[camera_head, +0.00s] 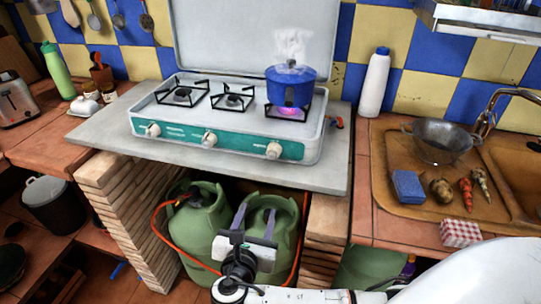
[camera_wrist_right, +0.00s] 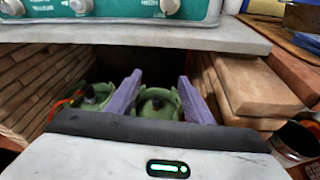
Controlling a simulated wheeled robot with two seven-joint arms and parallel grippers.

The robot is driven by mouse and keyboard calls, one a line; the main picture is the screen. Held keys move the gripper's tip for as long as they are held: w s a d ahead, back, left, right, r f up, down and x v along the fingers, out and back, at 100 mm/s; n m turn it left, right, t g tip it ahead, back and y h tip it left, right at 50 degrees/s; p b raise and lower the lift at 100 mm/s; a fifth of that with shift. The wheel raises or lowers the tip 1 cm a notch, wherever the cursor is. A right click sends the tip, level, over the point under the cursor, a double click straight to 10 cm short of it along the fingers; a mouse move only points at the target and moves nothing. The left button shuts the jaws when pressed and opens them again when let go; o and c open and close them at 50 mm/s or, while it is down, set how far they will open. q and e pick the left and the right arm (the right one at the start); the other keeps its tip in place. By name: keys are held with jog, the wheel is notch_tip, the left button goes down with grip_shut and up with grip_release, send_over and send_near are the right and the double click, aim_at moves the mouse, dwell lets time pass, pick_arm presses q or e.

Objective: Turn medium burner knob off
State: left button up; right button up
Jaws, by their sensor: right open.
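The white and teal stove (camera_head: 187,137) stands on a grey slab and has three white knobs on its front. They are the left knob (camera_head: 153,130), the middle knob (camera_head: 209,138) and the right knob (camera_head: 273,151). A steaming blue pot (camera_head: 290,88) sits on the right burner, with a pinkish flame glow (camera_head: 290,111) under it. The wrist view shows the right knob (camera_wrist_right: 170,6) at its top edge. My right gripper (camera_head: 254,209) is open and empty, below the slab's front edge and in front of the gas bottles. Its fingers (camera_wrist_right: 160,82) point toward the bottles. My left gripper is out of view.
Green gas bottles (camera_head: 203,232) with an orange hose stand under the slab (camera_head: 333,166), between brick supports (camera_head: 138,190). To the right are a white bottle (camera_head: 374,82), a colander (camera_head: 442,140) and a blue sponge (camera_head: 408,186). The space before the knobs is clear.

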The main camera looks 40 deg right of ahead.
aim_at(271, 158)
notch_tip(271, 158, up, 8)
jog(key=w+d+n+t+h, duration=0.1)
jog(key=w+d+h, duration=0.1)
jog(key=h, duration=0.1)
jog(key=p+x, duration=0.1)
jog(key=x, duration=0.8)
jog(key=shift+w+d+r, duration=0.1)
jog(key=shift+d, duration=0.3)
jog(key=shift+c, duration=0.2)
jog(key=c, duration=1)
